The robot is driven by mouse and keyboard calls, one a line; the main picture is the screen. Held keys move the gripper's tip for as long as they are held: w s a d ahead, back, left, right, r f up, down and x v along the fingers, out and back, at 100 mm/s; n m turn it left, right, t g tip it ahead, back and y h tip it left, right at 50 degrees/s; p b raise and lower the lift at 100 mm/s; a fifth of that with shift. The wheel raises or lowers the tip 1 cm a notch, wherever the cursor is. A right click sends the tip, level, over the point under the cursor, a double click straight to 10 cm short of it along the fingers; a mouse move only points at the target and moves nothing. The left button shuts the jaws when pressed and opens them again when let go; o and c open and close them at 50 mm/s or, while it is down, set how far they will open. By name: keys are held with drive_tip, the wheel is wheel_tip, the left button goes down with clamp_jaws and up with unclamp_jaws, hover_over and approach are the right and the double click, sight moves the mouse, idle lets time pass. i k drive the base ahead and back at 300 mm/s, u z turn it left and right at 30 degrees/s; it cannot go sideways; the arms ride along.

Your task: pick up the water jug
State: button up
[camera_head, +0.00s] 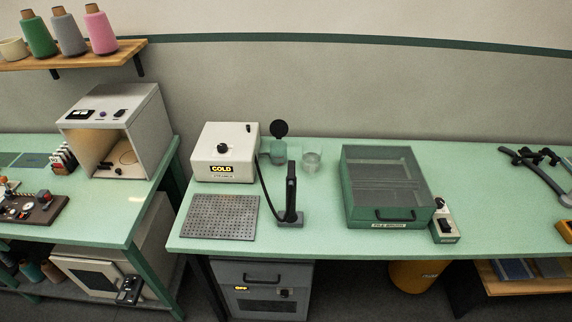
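A small clear vessel (312,161) stands upright near the back of the middle green table (300,245); it is the thing most like a water jug, but it is too small to be sure. Just left of it is a small green item (278,155) with a dark round disc on top. A black upright handle on a grey base (291,217) stands in front of the vessel, nearer the table's front edge. My gripper is not in view.
A white box marked COLD (225,152) and a perforated plate (220,217) are left of the vessel. A green case with a clear lid (387,186) and a small switch box (444,225) are right. Dark curved tools (540,170) lie far right. The surface between vessel and case is clear.

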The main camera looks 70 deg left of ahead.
sight(311, 163)
drive_tip(key=z, duration=0.05)
drive_tip(key=k, duration=1.55)
drive_tip(key=u, duration=1.65)
drive_tip(key=i, duration=1)
drive_tip(key=u, duration=0.05)
